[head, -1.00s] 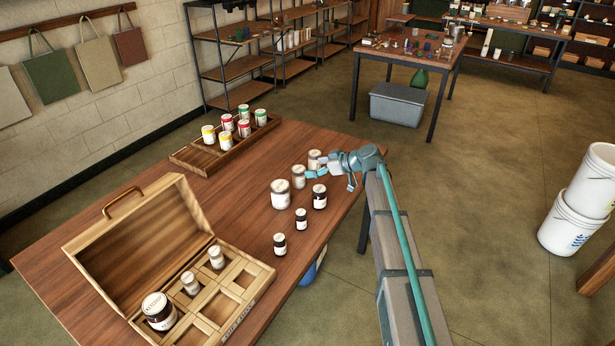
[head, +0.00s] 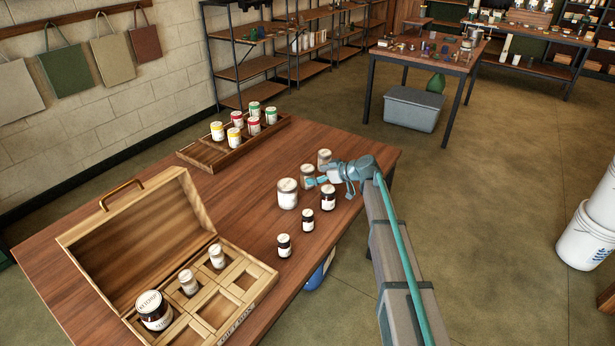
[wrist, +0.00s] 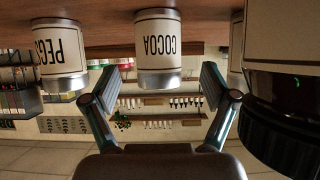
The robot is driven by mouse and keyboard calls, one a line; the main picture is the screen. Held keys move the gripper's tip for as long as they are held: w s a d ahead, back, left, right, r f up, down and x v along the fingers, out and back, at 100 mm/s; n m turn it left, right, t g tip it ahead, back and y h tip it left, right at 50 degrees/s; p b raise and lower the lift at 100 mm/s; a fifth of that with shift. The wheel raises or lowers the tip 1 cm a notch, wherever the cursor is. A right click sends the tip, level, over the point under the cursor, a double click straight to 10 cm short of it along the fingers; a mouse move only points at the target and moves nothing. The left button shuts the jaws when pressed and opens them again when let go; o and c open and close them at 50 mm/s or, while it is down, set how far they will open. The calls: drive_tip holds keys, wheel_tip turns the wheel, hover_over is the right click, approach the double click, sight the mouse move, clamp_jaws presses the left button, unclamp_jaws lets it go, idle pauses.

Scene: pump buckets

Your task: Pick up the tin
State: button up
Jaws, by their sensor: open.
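A tin labelled COCOA (wrist: 158,45) appears upside down in the wrist view, ahead of and between the spread fingers of my gripper (wrist: 160,100). The fingers do not appear to touch it. In the head view my gripper (head: 318,181) is open at the right side of a pale tin (head: 307,174) on the wooden table, partly covering it. Another pale tin (head: 324,157) stands just behind, and a larger white-labelled jar (head: 287,194) stands to the left. A second labelled tin (wrist: 60,60), its text cut off, is left in the wrist view.
Dark-lidded jars (head: 328,197) stand close in front of my gripper; a large dark lid (wrist: 283,130) fills the wrist view's right. An open wooden case (head: 250,272) with jars is front left. A wooden tray (head: 196,152) of coloured cans is behind.

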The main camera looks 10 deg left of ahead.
sight(309, 174)
drive_tip(key=p+x, duration=0.2)
drive_tip(key=x, duration=0.2)
drive_tip(key=shift+w+a+r, duration=0.1)
drive_tip(key=shift+w+r, duration=0.05)
drive_tip(key=shift+w+a+f, duration=0.15)
drive_tip(key=shift+a+f, duration=0.15)
drive_tip(key=shift+a, duration=0.05)
drive_tip(key=c, duration=1.4)
drive_tip(key=shift+o, duration=0.2)
drive_tip(key=shift+r, duration=0.1)
